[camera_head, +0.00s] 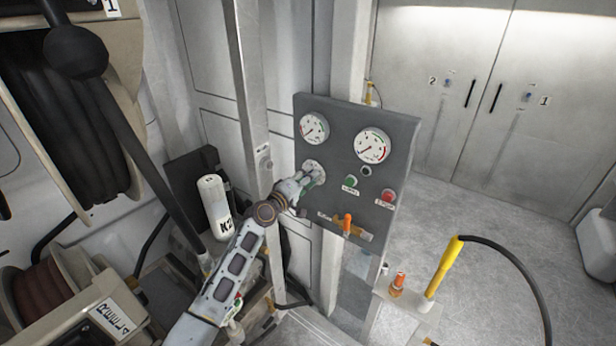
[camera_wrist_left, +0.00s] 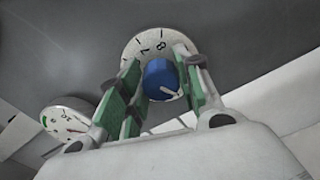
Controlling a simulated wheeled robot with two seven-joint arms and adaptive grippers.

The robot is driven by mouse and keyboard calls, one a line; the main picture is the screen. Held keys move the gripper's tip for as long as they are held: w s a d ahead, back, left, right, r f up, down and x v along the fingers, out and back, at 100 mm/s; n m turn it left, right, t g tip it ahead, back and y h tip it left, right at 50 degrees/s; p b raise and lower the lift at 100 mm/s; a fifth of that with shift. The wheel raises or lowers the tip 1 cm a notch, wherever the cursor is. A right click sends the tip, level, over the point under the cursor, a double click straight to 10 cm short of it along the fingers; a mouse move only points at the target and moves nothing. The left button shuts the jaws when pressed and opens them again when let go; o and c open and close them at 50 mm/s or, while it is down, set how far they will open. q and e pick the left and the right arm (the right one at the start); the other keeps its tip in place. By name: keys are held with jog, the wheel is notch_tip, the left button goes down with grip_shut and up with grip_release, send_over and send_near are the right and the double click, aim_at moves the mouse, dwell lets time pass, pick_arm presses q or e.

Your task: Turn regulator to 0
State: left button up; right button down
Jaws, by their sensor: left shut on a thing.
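The regulator is a blue knob (camera_wrist_left: 160,80) on a round white numbered dial (camera_wrist_left: 137,48) in the left wrist view. A white pointer line shows on the knob's face, at its lower right in that view. In the head view the dial (camera_head: 313,167) sits on the grey panel (camera_head: 345,112), below the left gauge, and my gripper hides the knob. My left gripper (camera_wrist_left: 160,88) has its green-padded fingers on both sides of the knob and is shut on it. It also shows in the head view (camera_head: 308,182). My right gripper is not in view.
Two gauges (camera_head: 371,146) top the panel. A green button (camera_head: 351,181), a red button (camera_head: 389,195) and an orange-handled valve (camera_head: 347,224) are right of and below the dial. A metal post (camera_head: 250,90) stands close left of the panel. A yellow nozzle (camera_head: 442,266) stands lower right.

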pick_arm(q)
jog(key=shift+n, duration=0.8)
jog(key=shift+p, duration=0.3)
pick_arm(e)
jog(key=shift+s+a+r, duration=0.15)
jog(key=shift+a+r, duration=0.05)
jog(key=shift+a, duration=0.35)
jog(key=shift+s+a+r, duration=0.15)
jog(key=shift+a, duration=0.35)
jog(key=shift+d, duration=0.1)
pick_arm(q)
jog(key=o, duration=1)
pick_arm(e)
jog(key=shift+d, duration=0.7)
pick_arm(q)
jog(key=shift+o, duration=0.2)
jog(key=v, duration=1.2)
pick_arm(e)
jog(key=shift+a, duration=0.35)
